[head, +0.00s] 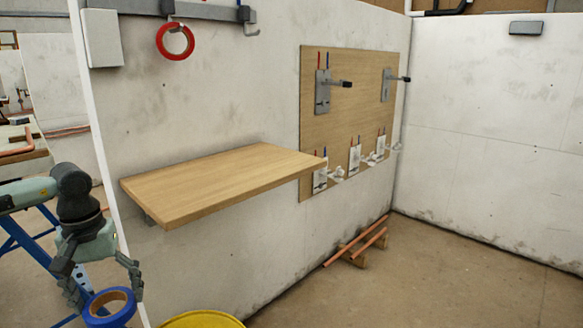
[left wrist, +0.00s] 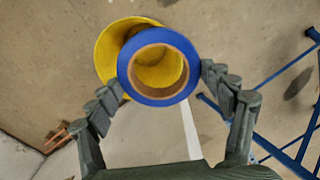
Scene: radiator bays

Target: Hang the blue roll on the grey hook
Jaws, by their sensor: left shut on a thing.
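The blue roll (head: 118,319), a ring with a tan core, is at the lower left of the head view. My left gripper (head: 108,296) is shut on it, with a finger at either side, and holds it in the air. In the left wrist view the roll (left wrist: 158,101) sits between the fingertips, its hole facing the camera. The grey hook (head: 252,30) hangs empty from the wall rail at the top, up and to the right of the gripper. My right gripper is not in view.
A red roll (head: 161,41) hangs on the same rail (head: 205,11), left of the grey hook. A wooden shelf (head: 220,180) juts from the wall below. A yellow bucket (head: 203,320) stands on the floor near the roll. A board with pipe fittings (head: 350,130) is farther right.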

